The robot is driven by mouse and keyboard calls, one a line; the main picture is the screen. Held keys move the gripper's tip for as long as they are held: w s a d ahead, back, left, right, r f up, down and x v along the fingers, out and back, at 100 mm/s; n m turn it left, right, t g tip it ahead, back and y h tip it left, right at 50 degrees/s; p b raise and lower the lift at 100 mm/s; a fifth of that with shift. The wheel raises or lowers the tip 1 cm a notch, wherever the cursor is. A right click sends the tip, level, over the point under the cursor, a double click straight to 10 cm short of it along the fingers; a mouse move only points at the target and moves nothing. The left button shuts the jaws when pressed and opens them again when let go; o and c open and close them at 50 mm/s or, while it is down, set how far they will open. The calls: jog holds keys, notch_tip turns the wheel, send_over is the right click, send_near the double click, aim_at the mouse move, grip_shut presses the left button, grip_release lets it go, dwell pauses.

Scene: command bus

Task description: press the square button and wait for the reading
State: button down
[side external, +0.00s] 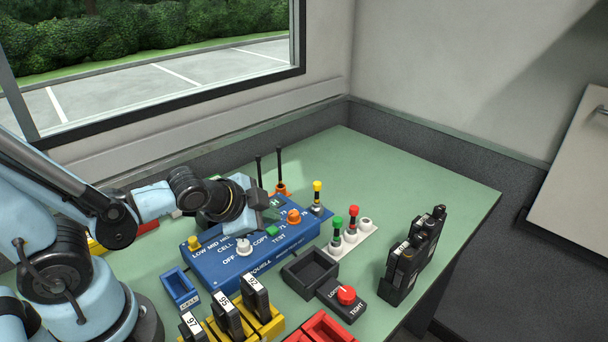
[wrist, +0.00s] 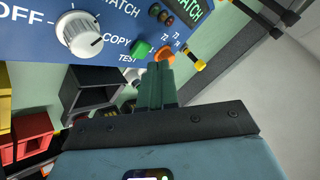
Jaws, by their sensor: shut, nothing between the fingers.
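The blue tester box (side external: 225,272) stands on the green table. The button also shows, small, in the side view (side external: 271,230). My gripper (wrist: 160,70) is shut and empty, its fingertips over the box close to the green button and the round orange button (wrist: 165,54). I cannot tell whether the fingertips touch either one. The lit display (wrist: 190,9) is cut off by the frame; the letters ATCH show in green.
A white knob (wrist: 79,34) is beside the buttons. Numbered modules (side external: 255,293) are in front. The table's far right is clear.

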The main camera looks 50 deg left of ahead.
aim_at(268, 232)
jog(key=shift+f, duration=0.1)
dwell(0.4)
jog(key=shift+f, duration=0.3)
jog(key=shift+f, duration=0.35)
dwell(0.6)
jog(key=shift+r, duration=0.75)
jog(key=shift+r, duration=0.15)
jog(key=shift+r, duration=2.4)
